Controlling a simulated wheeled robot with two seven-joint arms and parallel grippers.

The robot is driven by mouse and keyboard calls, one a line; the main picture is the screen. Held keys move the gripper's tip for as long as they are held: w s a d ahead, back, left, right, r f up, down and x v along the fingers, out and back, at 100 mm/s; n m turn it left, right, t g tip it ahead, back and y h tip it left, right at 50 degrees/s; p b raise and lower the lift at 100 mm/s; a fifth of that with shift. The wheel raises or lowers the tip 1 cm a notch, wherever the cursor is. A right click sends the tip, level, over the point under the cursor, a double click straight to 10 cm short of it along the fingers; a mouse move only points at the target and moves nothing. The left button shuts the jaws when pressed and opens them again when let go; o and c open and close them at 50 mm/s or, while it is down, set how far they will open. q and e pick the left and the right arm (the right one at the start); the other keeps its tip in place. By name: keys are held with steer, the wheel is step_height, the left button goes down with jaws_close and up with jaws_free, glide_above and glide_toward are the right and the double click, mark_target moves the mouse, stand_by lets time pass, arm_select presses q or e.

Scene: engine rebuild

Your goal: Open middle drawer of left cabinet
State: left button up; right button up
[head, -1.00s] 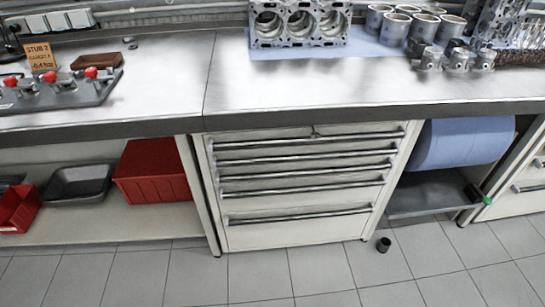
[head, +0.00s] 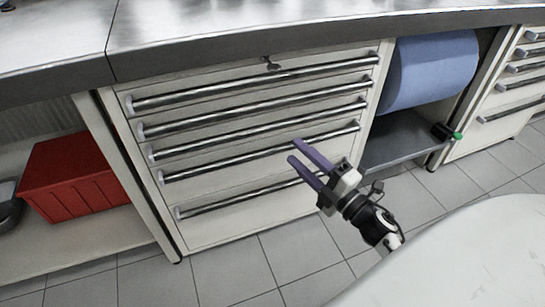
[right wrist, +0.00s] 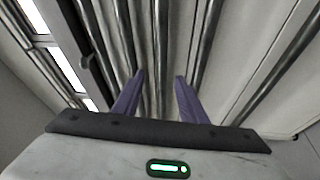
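The left cabinet (head: 168,199) is a pale drawer unit under the steel worktop, with several long metal bar handles. All its drawers look shut. The middle drawer's handle (head: 230,137) is the third bar from the top. My right gripper (head: 294,152) has two purple fingers, open and empty. In the head view it overlaps the cabinet's right half, its fingertips near the fourth bar, below the middle handle. In the right wrist view, the open fingers (right wrist: 160,76) point at the drawer fronts, with handle bars visible between and beyond them. I see no contact. My left gripper is out of view.
A key (head: 272,64) sticks out above the top drawer. A red bin (head: 68,178) is on the shelf at left. A blue paper roll (head: 428,70) hangs above a grey shelf at right. Another drawer cabinet (head: 512,85) stands at far right. Tiled floor lies in front.

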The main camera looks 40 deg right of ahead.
mark_target(273, 133)
steer(key=w+n, duration=0.1)
steer(key=w, duration=0.2)
steer(key=w+n+y+b, duration=0.1)
steer(key=w, duration=0.3)
steer(key=w+a+r+n+b, duration=0.1)
steer(key=w, duration=0.2)
steer(key=shift+w, duration=0.2)
steer(key=shift+c, duration=0.3)
jaws_close()
